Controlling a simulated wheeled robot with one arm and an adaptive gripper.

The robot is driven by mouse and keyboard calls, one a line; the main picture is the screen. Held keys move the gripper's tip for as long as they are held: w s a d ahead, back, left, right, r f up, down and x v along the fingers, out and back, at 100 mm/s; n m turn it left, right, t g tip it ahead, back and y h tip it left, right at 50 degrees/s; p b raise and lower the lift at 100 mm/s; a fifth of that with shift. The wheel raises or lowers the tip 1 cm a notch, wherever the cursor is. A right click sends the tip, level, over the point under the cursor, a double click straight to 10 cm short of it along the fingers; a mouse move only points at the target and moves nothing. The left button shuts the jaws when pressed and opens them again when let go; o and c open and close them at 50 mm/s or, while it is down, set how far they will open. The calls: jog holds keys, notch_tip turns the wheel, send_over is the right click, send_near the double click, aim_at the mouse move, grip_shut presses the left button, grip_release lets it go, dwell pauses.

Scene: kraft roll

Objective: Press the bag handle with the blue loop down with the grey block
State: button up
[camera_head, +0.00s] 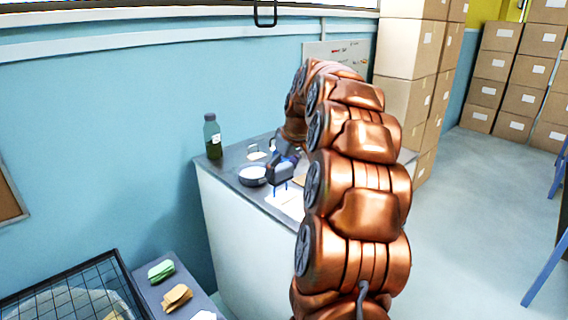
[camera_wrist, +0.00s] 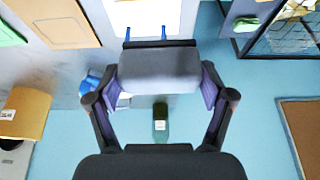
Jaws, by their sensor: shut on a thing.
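My gripper (camera_wrist: 159,88) is shut on the grey block (camera_wrist: 159,68), with a finger on each side of it in the wrist view. In the head view the block (camera_head: 280,174) is over the worktop, low above a white bag or sheet (camera_head: 291,205). The blue loop (camera_wrist: 146,43) shows along the block's far edge in the wrist view, its two ends sticking out over the white surface (camera_wrist: 150,15). In the head view two thin blue legs of it show just under the block. The block hides the rest of the loop, and I cannot tell whether they touch.
A green bottle (camera_head: 213,138) stands at the worktop's back left corner. A round white-rimmed bowl (camera_head: 252,176) sits close left of the block. A black wire basket (camera_head: 85,290) and folded green and brown items are at lower left. Stacked cartons (camera_head: 410,50) stand behind at right.

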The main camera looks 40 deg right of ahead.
aim_at(291, 170)
jog(key=shift+s+d+r+b, duration=0.1)
jog(key=shift+s+d+b, duration=0.25)
jog(key=shift+d, duration=0.6)
jog(key=shift+s+d+f, duration=0.1)
jog(key=shift+s+f, duration=0.05)
jog(key=shift+f, duration=0.95)
jog(key=shift+f+b, duration=0.5)
jog(key=shift+f, duration=1.25)
jog(key=shift+f+b, duration=0.75)
jog(key=shift+f, duration=0.1)
dwell(1.1)
jog(key=shift+r, duration=0.1)
dwell(1.6)
